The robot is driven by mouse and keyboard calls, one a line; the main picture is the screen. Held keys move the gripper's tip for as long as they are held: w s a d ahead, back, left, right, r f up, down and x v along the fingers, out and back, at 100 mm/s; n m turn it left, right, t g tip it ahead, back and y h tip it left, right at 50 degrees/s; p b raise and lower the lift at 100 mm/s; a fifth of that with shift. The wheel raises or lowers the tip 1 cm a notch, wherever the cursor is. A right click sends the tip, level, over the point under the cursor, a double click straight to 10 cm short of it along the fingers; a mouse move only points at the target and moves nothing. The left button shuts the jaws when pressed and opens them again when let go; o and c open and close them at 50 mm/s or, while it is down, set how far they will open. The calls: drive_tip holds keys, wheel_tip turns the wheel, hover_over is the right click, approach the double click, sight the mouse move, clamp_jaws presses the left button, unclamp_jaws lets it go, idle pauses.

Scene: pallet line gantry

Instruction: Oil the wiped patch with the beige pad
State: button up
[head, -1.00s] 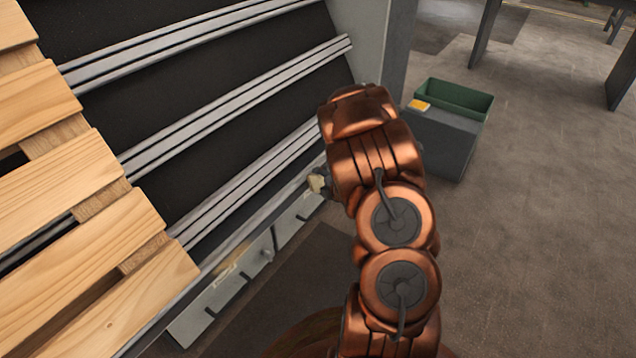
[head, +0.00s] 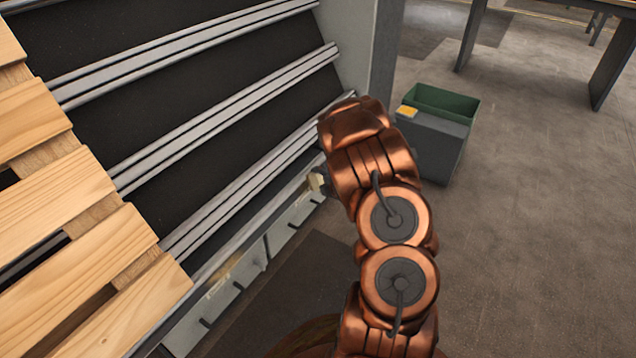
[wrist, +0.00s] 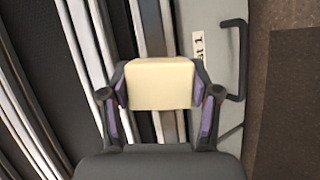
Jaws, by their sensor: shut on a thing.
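My gripper (wrist: 160,78) is shut on the beige pad (wrist: 160,92), a pale block with a finger on each side in the wrist view. In the head view the pad (head: 316,182) shows as a small pale spot at the left of my arm, beside the conveyor's side rail; most of my gripper is hidden behind the arm. I cannot tell whether the pad touches the rail. A faint yellowish patch (head: 226,268) shows on the rail's edge, left of the pad; I cannot tell whether it is the wiped patch.
A wooden pallet (head: 75,215) lies on the conveyor at left. A grey plate (wrist: 222,70) with a label and dark handle runs beside the rails.

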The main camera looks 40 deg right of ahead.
drive_tip(key=shift+w+d+p, duration=0.3)
drive_tip(key=shift+w+d, duration=0.1)
drive_tip(key=shift+d, duration=0.85)
drive_tip(key=shift+w+d+p, duration=0.25)
drive_tip(key=shift+w+d, duration=0.1)
drive_tip(key=shift+d, duration=0.9)
drive_tip(key=shift+w+d+p, duration=0.3)
drive_tip(key=shift+w+d, duration=0.1)
drive_tip(key=shift+d, duration=0.85)
drive_tip(key=s+d+r, duration=0.1)
drive_tip(key=s+r, duration=0.1)
drive_tip(key=s, duration=0.3)
drive_tip(key=shift+d+r+p, duration=0.3)
drive_tip(key=shift+r+p, duration=0.05)
drive_tip(key=shift+p, duration=0.1)
drive_tip(key=shift+s, duration=0.1)
drive_tip(key=shift+s+d+r, duration=0.2)
drive_tip(key=shift+s+r, duration=0.2)
drive_tip(key=shift+s, duration=0.2)
drive_tip(key=shift+s+d+r, duration=0.15)
drive_tip(key=shift+s+r, duration=0.2)
drive_tip(key=shift+s, duration=0.25)
